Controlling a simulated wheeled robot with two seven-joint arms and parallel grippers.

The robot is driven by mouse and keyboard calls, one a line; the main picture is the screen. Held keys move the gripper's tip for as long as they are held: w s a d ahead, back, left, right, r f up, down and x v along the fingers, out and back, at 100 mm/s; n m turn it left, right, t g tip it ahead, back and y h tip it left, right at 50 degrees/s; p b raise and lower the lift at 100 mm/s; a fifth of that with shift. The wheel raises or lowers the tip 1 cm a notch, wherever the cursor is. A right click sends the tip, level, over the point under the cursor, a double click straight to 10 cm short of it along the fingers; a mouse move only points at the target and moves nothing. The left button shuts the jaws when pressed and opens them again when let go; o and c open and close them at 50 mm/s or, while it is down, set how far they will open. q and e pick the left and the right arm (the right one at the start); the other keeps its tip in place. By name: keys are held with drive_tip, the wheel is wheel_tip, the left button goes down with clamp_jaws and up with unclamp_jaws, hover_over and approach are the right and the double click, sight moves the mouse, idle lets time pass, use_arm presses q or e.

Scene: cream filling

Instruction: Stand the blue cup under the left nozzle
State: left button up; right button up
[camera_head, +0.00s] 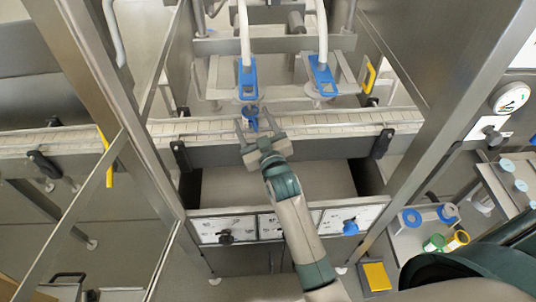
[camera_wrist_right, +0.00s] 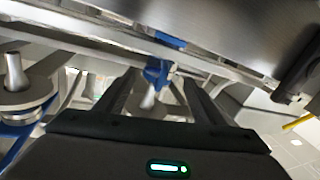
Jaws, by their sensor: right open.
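A small blue piece that looks like the blue cup (camera_head: 252,117) is at the conveyor, just below the blue-handled left nozzle (camera_head: 247,80) in the head view. My right gripper (camera_head: 257,122) is open at the conveyor's front side, with its fingers on either side of this piece. In the right wrist view the blue piece (camera_wrist_right: 158,72) shows between the two dark fingers (camera_wrist_right: 155,90), with a gap to each. I cannot tell whether it is exactly centred under the nozzle. My left gripper is not in view.
The right nozzle (camera_head: 323,78) hangs beside the left one. The pale conveyor (camera_head: 340,122) runs across the machine frame. A panel with knobs (camera_head: 270,224) lies in front, below my right arm. At the right, a shelf (camera_head: 408,245) holds blue rings and green and yellow rolls.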

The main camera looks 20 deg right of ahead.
drive_tip(key=s+b, duration=0.3)
drive_tip(key=s, duration=1.1)
drive_tip(key=shift+s+a, duration=0.1)
